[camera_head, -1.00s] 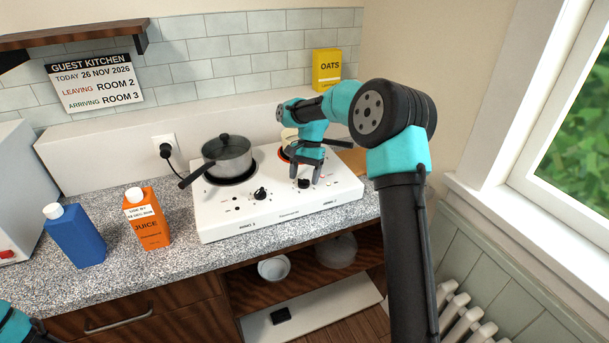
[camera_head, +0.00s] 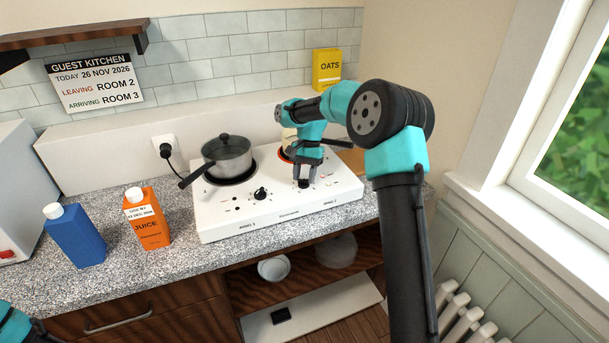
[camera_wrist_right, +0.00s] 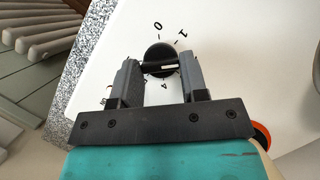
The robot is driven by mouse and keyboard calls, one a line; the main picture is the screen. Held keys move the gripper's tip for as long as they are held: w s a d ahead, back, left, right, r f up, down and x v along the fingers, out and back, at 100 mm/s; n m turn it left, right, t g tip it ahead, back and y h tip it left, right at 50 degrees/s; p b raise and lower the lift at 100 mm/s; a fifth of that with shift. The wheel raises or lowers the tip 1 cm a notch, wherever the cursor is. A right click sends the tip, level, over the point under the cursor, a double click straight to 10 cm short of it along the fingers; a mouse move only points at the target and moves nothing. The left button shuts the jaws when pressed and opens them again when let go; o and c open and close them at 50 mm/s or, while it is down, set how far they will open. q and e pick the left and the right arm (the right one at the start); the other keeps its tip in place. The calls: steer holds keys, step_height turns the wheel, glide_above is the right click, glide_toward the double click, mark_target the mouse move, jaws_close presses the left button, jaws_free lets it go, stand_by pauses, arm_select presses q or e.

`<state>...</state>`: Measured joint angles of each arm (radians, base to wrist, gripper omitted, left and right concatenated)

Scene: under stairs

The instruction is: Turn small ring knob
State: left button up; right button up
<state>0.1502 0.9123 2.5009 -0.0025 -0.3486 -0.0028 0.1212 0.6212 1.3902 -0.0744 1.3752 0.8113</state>
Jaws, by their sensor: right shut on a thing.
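The white hob (camera_head: 225,213) sits on the counter with two black knobs on its front. My right gripper (camera_head: 304,183) reaches down from above onto the right-hand knob and is shut on it. In the right wrist view this black round knob (camera_wrist_right: 157,54) lies between the fingers (camera_wrist_right: 160,80), with a white pointer mark toward the right. Printed digits 0, 1 and 4 show around it. The left-hand knob (camera_head: 260,194) stands free. The right ring (camera_head: 284,154) shows an orange-red edge, mostly hidden behind my arm. My left gripper is out of view.
A lidded grey pot (camera_head: 228,160) stands on the left ring, its handle reaching toward the front left. An orange juice carton (camera_head: 149,225) and a blue carton (camera_head: 76,238) stand left of the hob. A yellow oats box (camera_head: 326,70) is behind.

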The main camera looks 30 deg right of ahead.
steer(key=n+g+h, duration=0.1)
steer(key=n, duration=0.3)
steer(key=shift+w+a, duration=0.1)
steer(key=shift+a, duration=0.05)
steer(key=n+h, duration=0.1)
steer(key=n, duration=0.1)
steer(key=n+h, duration=0.1)
steer(key=n, duration=0.2)
steer(key=shift+a+g, duration=0.1)
steer(key=shift+g, duration=0.2)
steer(key=n+h, duration=0.1)
steer(key=n, duration=0.3)
steer(key=shift+a+h, duration=0.15)
steer(key=shift+h, duration=0.25)
steer(key=shift+a+n+t+h, duration=0.1)
steer(key=shift+n+t+h, duration=0.45)
steer(key=shift+n, duration=1.65)
steer(key=o, duration=0.9)
steer(key=v, duration=1.7)
steer(key=shift+a+r, duration=0.15)
steer(key=shift+a, duration=0.1)
